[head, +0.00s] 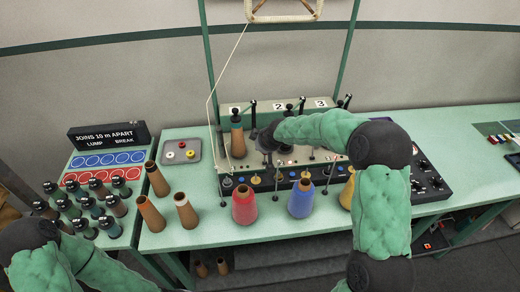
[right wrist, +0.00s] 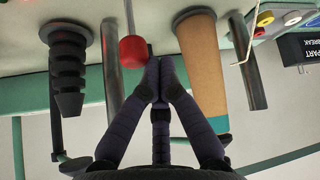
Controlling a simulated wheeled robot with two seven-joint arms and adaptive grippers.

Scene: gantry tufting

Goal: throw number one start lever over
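The machine (head: 222,166) carries number plates 1 (head: 235,108), 2 (head: 279,106) and 3 (head: 320,103). A brown cone (head: 238,143) stands upright at number one. My right gripper (head: 264,138) is just right of that cone, partly hidden by my wrist. In the right wrist view its fingertips (right wrist: 154,68) are together and nothing shows between them. A lever with a red ball knob (right wrist: 133,49) is right beside the fingertips; I cannot tell if they touch. The brown cone (right wrist: 201,65) is on their other side. My left gripper is out of view.
A bare black spindle (right wrist: 67,70) and grey posts (right wrist: 110,75) flank the lever closely. A red cone (head: 244,204) and a blue cone (head: 301,199) stand in front. Brown cones (head: 157,180), dark bobbins (head: 97,188) and a small tray (head: 180,152) are to the left.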

